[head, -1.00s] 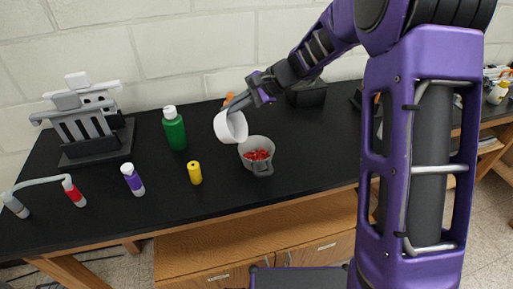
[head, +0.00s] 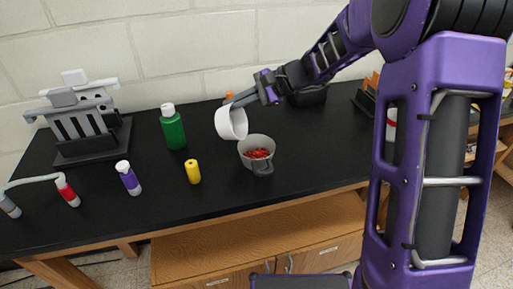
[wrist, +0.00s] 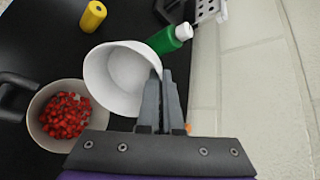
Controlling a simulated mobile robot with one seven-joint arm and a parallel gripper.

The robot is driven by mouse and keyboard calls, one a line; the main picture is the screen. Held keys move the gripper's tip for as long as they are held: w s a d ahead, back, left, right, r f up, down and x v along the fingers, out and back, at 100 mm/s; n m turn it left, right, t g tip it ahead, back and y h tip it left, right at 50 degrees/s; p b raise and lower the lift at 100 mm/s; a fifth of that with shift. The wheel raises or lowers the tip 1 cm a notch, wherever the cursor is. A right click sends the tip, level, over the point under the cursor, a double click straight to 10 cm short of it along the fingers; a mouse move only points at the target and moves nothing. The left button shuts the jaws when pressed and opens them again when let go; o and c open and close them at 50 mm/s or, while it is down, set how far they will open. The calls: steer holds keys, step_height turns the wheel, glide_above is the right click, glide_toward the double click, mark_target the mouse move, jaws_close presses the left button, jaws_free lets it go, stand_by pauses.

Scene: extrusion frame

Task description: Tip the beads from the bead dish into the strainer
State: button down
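The bead dish (head: 232,123) is a white round dish, tilted on its side above and beside the strainer. My gripper (head: 240,100) is shut on its rim; in the wrist view the two grey fingers (wrist: 163,100) pinch the dish wall. The inside of the dish (wrist: 125,75) looks empty in the wrist view. The strainer (head: 258,143) is a grey bowl with a dark handle, upright on the black bench. It also shows in the wrist view (wrist: 93,96). Red beads (head: 258,154) lie in the strainer, heaped in its bottom in the wrist view (wrist: 66,115).
A green bottle (head: 173,130) stands left of the dish. A yellow cylinder (head: 193,172), a purple bottle (head: 128,178) and a red-banded tube (head: 67,192) stand nearer the front left. A grey rack (head: 85,125) is at the back left. The black bench (head: 215,196) is clear in front.

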steer(key=shift+s+d+y+b, duration=0.1)
steer(key=shift+d+y+b, duration=0.25)
steer(key=shift+b, duration=0.35)
steer(key=shift+s+d+r+t+y+b, duration=0.15)
steer(key=shift+d+y+b, duration=0.4)
steer(key=shift+b, duration=0.2)
steer(key=shift+s+d+r+t+y+b, duration=0.15)
steer(key=shift+d+y+b, duration=0.25)
steer(key=shift+d+b, duration=0.3)
steer(key=shift+s+d+y+b, duration=0.25)
steer(key=shift+d+y+b, duration=0.9)
steer(key=shift+b, duration=0.6)
steer(key=shift+s+d+n+t+y, duration=0.1)
steer(key=shift+d+n+t+y, duration=0.1)
steer(key=shift+d+y, duration=0.4)
steer(key=shift+s+d+n+t+y, duration=0.1)
steer(key=shift+d+t+y, duration=0.15)
steer(key=shift+y, duration=0.6)
steer(key=shift+s+d+f+y, duration=0.15)
steer(key=shift+d+f+y, duration=0.15)
steer(key=shift+d+y, duration=0.45)
steer(key=shift+s+d+f+y, duration=0.15)
steer(key=shift+d+f+y, duration=0.2)
steer(key=shift+y, duration=0.6)
steer(key=shift+s+d+r+n+y, duration=0.15)
steer(key=shift+d+r+y, duration=0.15)
steer(key=shift+r, duration=0.2)
steer(key=shift+w+d+r+n+y, duration=0.15)
steer(key=shift+r+y, duration=0.15)
steer(key=shift+r, duration=0.15)
